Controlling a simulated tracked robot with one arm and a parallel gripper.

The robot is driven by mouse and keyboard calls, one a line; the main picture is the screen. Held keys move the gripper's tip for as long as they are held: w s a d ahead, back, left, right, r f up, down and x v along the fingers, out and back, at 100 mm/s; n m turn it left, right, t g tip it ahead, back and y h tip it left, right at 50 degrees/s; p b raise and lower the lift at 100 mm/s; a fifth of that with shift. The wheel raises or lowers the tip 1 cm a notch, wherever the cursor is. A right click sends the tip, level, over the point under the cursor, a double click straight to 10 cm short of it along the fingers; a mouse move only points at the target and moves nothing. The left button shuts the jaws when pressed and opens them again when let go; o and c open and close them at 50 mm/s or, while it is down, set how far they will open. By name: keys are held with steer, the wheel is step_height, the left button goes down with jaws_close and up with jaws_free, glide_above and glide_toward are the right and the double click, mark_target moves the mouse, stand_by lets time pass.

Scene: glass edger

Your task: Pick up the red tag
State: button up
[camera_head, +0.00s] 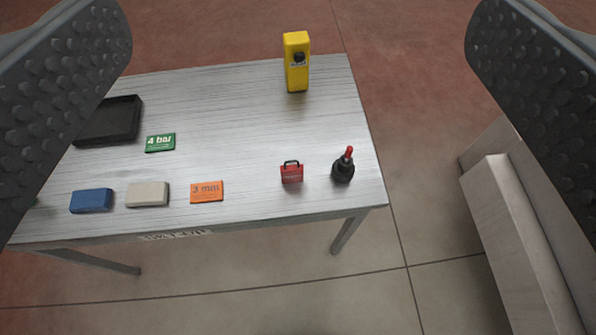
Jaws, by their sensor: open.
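A small red block with a black loop on top (291,174) stands near the front edge of the grey table (235,110), right of its middle. It looks like a padlock; faint marks on its face are too small to read. It is the only mostly red thing on the table. A flat orange tag marked "3 mm" (207,191) and a flat green tag marked "4 bar" (160,142) lie to its left. My gripper (298,35) is open and empty, its two dark, studded fingers wide apart at the picture's sides. The table shows between them, apart from the fingers.
A black bottle with a red tip (343,168) stands close right of the red block. A yellow device (296,62) stands at the back. A beige block (147,194), a blue block (91,201) and a black tray (108,121) are left. A pale structure (520,245) stands right of the table.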

mark_target(293, 175)
steer(key=shift+c, duration=0.2)
steer(key=shift+w+f, duration=0.1)
steer(key=shift+f, duration=0.1)
steer(key=shift+c, duration=1.3)
steer(key=w+d+f+b, duration=0.15)
steer(key=w+f, duration=0.25)
steer(key=f, duration=0.5)
steer(key=w+f+n+g+y+b, duration=0.15)
steer(key=w+f, duration=0.25)
steer(key=f, duration=0.5)
steer(key=w+d+f+m+b, duration=0.1)
steer(key=w+f+b, duration=0.3)
steer(key=f, duration=0.6)
steer(key=w+a+f+b, duration=0.1)
steer(key=a+f+b, duration=0.2)
steer(key=f, duration=2.3)
steer(key=shift+n+g, duration=0.25)
steer(key=shift+n, duration=0.2)
steer(key=b+x, duration=0.1)
steer(key=x, duration=0.7)
steer(key=shift+w+a, duration=0.15)
steer(key=shift+w, duration=0.2)
steer(key=shift+d+b+x, duration=0.15)
steer(key=shift+b+x, duration=0.15)
steer(key=shift+x, duration=1)
steer(key=shift+d+b+x, duration=0.1)
steer(key=shift+b+x, duration=0.15)
steer(key=shift+x, duration=1.1)
steer(key=shift+d, duration=0.1)
